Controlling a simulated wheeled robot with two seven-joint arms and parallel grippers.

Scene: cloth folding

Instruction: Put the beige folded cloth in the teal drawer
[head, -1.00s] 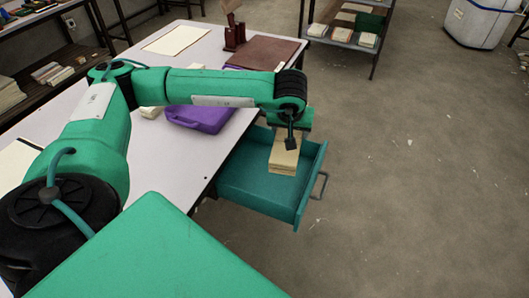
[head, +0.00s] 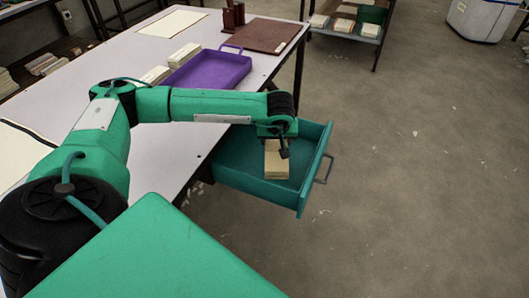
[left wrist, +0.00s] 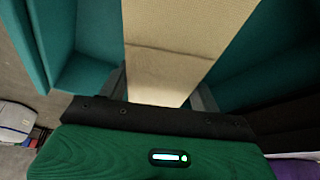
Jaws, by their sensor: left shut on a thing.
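The beige folded cloth (head: 277,164) is held at its end by my left gripper (head: 277,139) inside the open teal drawer (head: 255,191). The gripper's fingertips are mostly hidden in the head view. In the left wrist view, the cloth (left wrist: 178,45) lies between the two fingers of the left gripper (left wrist: 163,92), with teal drawer surfaces (left wrist: 85,65) on both sides. The cloth is low in the drawer; I cannot tell whether it touches the bottom. My right gripper is not in view.
The drawer's handle (head: 323,168) faces the open floor (head: 420,190) at the right. On the pale table (head: 150,60) are a purple tray (head: 208,72), cloth stacks (head: 185,53) and a brown board (head: 262,35). A shelf (head: 345,40) stands beyond.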

